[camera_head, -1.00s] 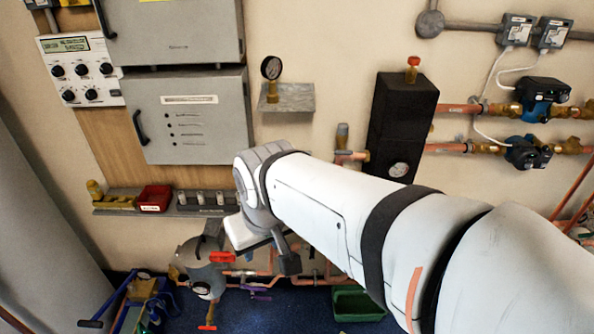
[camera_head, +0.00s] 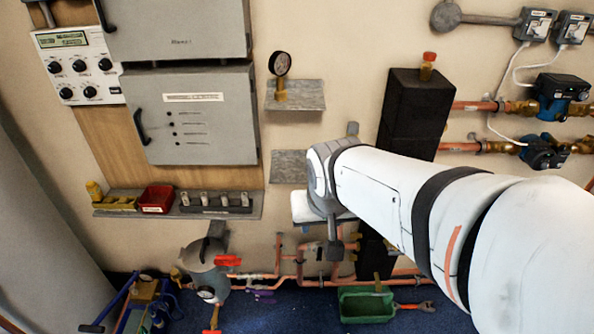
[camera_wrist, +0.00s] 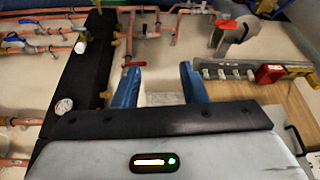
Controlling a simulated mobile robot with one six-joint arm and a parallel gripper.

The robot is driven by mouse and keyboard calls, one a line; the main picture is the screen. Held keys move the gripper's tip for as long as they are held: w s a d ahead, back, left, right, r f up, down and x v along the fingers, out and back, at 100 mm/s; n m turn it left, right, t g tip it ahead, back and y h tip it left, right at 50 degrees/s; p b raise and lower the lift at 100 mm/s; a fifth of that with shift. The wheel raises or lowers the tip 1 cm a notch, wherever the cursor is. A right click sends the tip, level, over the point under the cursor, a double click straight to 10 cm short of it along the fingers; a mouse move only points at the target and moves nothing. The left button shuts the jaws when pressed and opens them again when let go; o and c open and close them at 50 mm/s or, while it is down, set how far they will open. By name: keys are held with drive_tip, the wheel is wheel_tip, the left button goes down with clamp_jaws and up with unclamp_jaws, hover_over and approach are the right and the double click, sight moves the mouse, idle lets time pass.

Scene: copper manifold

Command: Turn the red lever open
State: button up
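A red lever (camera_wrist: 134,64) shows in the wrist view on a copper pipe, just beyond the tip of the left finger. I cannot make it out in the head view, where my arm covers that area. Another red handle (camera_head: 228,261) sits on a grey vessel (camera_head: 205,280) at the lower left of the head view; it also shows in the wrist view (camera_wrist: 226,24). My gripper (camera_wrist: 161,68) has its two blue fingers spread apart, with nothing between them. I cannot tell whether a finger touches the lever.
Copper pipes (camera_head: 300,262) run along the lower wall. A shelf (camera_head: 180,207) holds a red bin (camera_head: 156,199) and several small parts. A green bin (camera_head: 366,307) is on the blue floor.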

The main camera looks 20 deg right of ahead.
drive_tip(key=w+d+f+m+t+h+b, duration=0.1)
drive_tip(key=w+d+f+m+t+b, duration=0.25)
drive_tip(key=w+d+f, duration=0.4)
drive_tip(key=w+d+f+m+t+h+b, duration=0.15)
drive_tip(key=w+d+f+m+b, duration=0.3)
drive_tip(key=w+f, duration=0.5)
drive_tip(key=w+d+f+m+t+y+b, duration=0.2)
drive_tip(key=w+d+f+m+t+b, duration=0.15)
drive_tip(key=f, duration=0.45)
drive_tip(key=w+d+f+m+t+y+b, duration=0.25)
drive_tip(key=w+f+m+b, duration=0.2)
drive_tip(key=f, duration=0.35)
drive_tip(key=a+b+x, duration=0.1)
drive_tip(key=x, duration=0.6)
drive_tip(key=shift+w+r+t, duration=0.2)
drive_tip(key=shift+w+t, duration=0.2)
drive_tip(key=shift+a, duration=0.15)
clamp_jaws()
